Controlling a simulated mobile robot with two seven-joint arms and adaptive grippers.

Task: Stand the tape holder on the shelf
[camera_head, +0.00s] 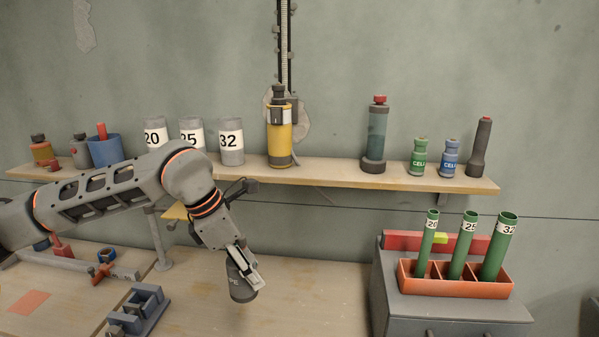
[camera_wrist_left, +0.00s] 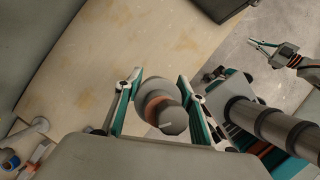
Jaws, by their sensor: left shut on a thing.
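The tape holder (camera_head: 242,289) is a dark grey rounded body with the letters "PE" showing on it. My left gripper (camera_head: 247,270) is shut on it and holds it in front of and below the shelf, above the bench. In the left wrist view, the holder (camera_wrist_left: 168,118) shows end-on between the two fingers of the left gripper (camera_wrist_left: 163,107), with a copper-coloured band. The wooden shelf (camera_head: 335,174) runs along the wall. My right gripper (camera_wrist_left: 264,47) shows small at the upper right of the wrist view, its fingers apart and empty.
The shelf carries grey cups (camera_head: 231,149) marked 20, 25 and 32, a yellow canister (camera_head: 280,140), a dark bottle (camera_head: 375,140), small CELL bottles and a torch (camera_head: 480,148). Free shelf lies between canister and dark bottle. An orange rack (camera_head: 455,286) with green tubes stands right.

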